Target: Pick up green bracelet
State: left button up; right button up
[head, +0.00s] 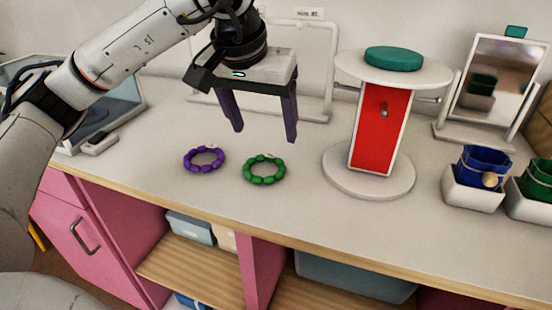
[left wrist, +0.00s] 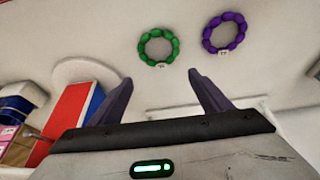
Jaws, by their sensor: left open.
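The green bracelet (head: 264,180) is a ring of green beads lying flat on the white counter, with a small white tag at its far side. The purple bracelet (head: 204,169) lies just to its left in the head view. My left gripper (head: 264,136) is open and empty, pointing down above the counter behind the bracelets. In the left wrist view, the green bracelet (left wrist: 158,47) shows beyond the fingers, between their tips, and the purple bracelet (left wrist: 224,33) is to its right. My left gripper touches neither bracelet. My right gripper is not in view.
A red-and-white stand (head: 379,130) with a round top and a teal disc is right of the green bracelet. A mirror (head: 497,80) and white bins (head: 473,190) with blue and green items are farther right. The counter's front edge (head: 250,233) is clear.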

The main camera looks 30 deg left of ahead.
aim_at(270, 156)
pick_arm(q)
jog(key=x, duration=0.3)
jog(key=shift+s+f, duration=0.15)
jog(key=shift+s, duration=0.1)
jog(key=shift+w+x, duration=0.15)
jog(key=shift+x, duration=1.25)
jog(key=shift+w+x, duration=0.15)
jog(key=shift+x, duration=1.25)
jog(key=shift+a, duration=0.2)
jog(key=c, duration=1.1)
